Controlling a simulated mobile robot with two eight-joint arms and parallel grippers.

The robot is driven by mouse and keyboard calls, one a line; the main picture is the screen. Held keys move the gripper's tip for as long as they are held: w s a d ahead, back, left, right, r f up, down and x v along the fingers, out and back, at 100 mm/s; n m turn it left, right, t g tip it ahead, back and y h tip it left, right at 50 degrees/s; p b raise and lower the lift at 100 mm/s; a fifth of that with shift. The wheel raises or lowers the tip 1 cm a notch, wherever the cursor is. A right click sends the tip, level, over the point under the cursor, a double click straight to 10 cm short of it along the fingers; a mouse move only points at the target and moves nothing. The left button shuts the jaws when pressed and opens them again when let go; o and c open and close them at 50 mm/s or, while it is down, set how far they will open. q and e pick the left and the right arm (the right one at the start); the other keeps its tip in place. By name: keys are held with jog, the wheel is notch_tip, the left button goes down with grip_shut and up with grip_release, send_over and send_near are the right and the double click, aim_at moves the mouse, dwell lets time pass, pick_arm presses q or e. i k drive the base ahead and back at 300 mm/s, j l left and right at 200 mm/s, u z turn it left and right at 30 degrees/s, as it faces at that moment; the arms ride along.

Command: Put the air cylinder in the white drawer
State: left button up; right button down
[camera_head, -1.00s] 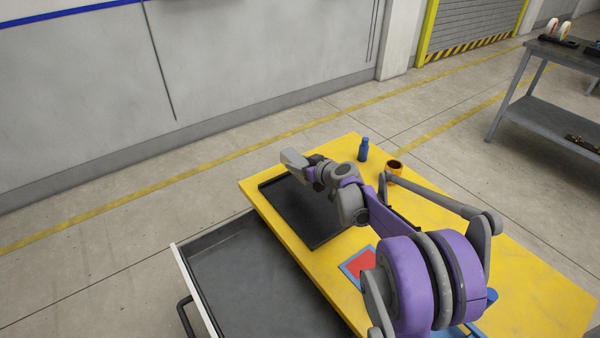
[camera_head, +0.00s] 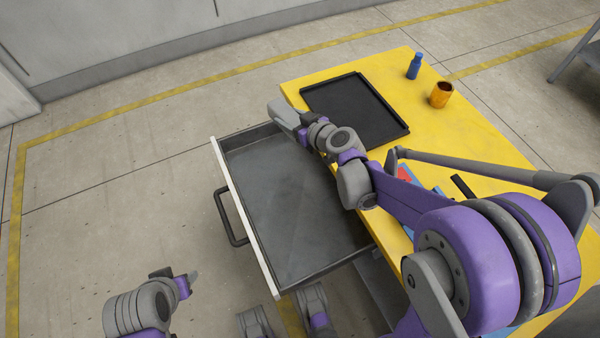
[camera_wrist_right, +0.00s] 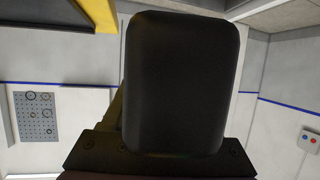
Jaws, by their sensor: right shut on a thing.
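My right gripper (camera_head: 284,116) reaches over the back part of the open white drawer. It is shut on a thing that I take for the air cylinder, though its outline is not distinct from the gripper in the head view. A large dark rounded block fills the middle of the right wrist view; I cannot tell whether it is a finger or the held thing. The white drawer (camera_head: 246,216) is pulled out, with a white front, a dark handle and a bare grey floor. My left gripper (camera_head: 182,280) is low at the left, outside the drawer; its jaws are unclear.
The yellow table (camera_head: 455,128) bears an empty-looking black tray (camera_head: 405,128), a blue bottle (camera_head: 414,68) and an orange mug (camera_head: 441,95). Red and blue items lie partly behind my right arm. Open floor is left of the drawer.

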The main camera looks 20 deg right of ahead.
aim_at(298, 196)
jog(key=j+z, duration=0.7)
jog(key=j, duration=0.2)
jog(key=k+j+z, duration=0.1)
jog(key=j+z, duration=0.25)
jog(key=j, duration=0.1)
